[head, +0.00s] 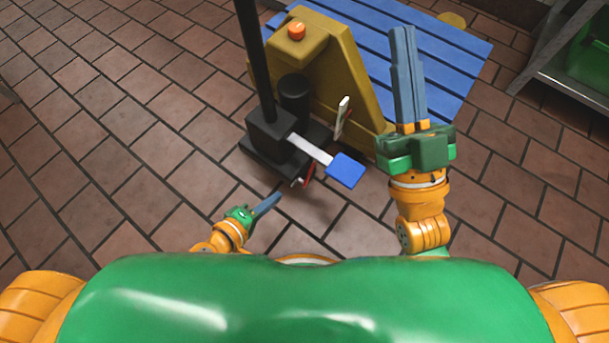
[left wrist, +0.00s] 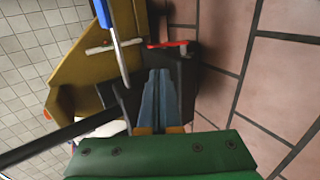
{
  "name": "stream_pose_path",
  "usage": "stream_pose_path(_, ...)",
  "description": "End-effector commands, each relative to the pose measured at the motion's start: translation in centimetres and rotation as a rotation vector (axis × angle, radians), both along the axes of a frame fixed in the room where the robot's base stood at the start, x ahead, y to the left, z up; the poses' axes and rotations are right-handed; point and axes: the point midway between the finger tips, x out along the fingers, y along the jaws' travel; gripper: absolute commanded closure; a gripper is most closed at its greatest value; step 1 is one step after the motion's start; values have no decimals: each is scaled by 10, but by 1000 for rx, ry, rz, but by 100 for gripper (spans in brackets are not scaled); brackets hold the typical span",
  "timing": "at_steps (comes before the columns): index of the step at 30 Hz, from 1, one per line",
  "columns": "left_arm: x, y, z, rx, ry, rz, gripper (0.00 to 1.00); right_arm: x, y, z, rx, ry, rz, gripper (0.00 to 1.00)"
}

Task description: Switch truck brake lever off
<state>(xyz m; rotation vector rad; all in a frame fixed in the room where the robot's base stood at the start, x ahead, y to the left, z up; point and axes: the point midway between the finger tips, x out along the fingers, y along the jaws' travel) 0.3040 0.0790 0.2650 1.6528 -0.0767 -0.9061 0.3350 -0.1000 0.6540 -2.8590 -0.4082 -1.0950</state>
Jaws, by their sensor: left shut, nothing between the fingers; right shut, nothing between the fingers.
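The yellow pallet truck (head: 330,62) stands ahead of me with a black upright handle (head: 257,50). A blue pedal (head: 346,171) on a pale arm sticks out from its base. A small red lever (head: 307,174) sits low beside the pedal, and a white lever with red (head: 343,110) stands behind; I cannot tell which is the brake lever. My left gripper (head: 277,198) is shut and empty, low in front of the base. The left wrist view shows its fingers (left wrist: 160,74) pointing toward the red lever (left wrist: 168,44), apparently apart from it. My right gripper (head: 404,32) is shut and empty, raised at right.
A blue slatted pallet (head: 450,48) lies behind the truck. A metal shelf (head: 570,88) with a green crate (head: 592,50) stands at the far right. The brown tiled floor (head: 110,130) is clear on the left.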

Motion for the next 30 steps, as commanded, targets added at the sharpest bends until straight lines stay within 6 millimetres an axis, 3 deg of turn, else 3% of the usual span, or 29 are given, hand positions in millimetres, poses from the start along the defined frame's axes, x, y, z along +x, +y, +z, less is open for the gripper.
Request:
stream_pose_path(14,4,-3,-1,-16,-5,5,100,-11,-2,10,16,-63,4,100)
stream_pose_path(25,38,-28,-28,-17,-6,5,100,-76,-11,42,121,-464,44,100)
stream_pose_path(30,64,-47,-49,-18,-6,5,100,-81,-14,34,149,-541,50,100)
